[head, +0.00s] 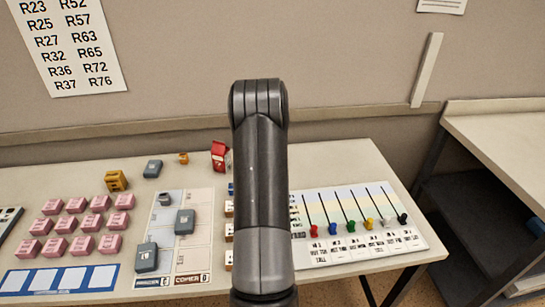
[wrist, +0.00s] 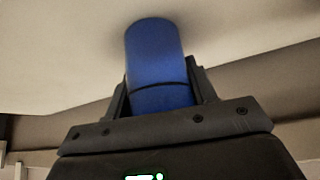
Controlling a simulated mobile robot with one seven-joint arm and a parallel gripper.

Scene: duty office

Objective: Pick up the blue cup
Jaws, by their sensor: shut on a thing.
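The blue cup (wrist: 152,55) shows in the wrist view as a plain blue cylinder with a thin dark line around it. My gripper (wrist: 158,84) is shut on it, with one dark finger on each side. The far end of the cup points towards a pale, plain surface; I cannot tell whether it touches that surface. In the head view my own arm stands in the middle and hides the gripper and the cup.
The table holds several pink blocks (head: 76,205), grey-blue blocks (head: 185,222), a yellow block (head: 116,181) and a red carton (head: 219,155). A chart board (head: 340,207) with coloured pieces lies right of my arm. A second table (head: 500,125) stands at the right.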

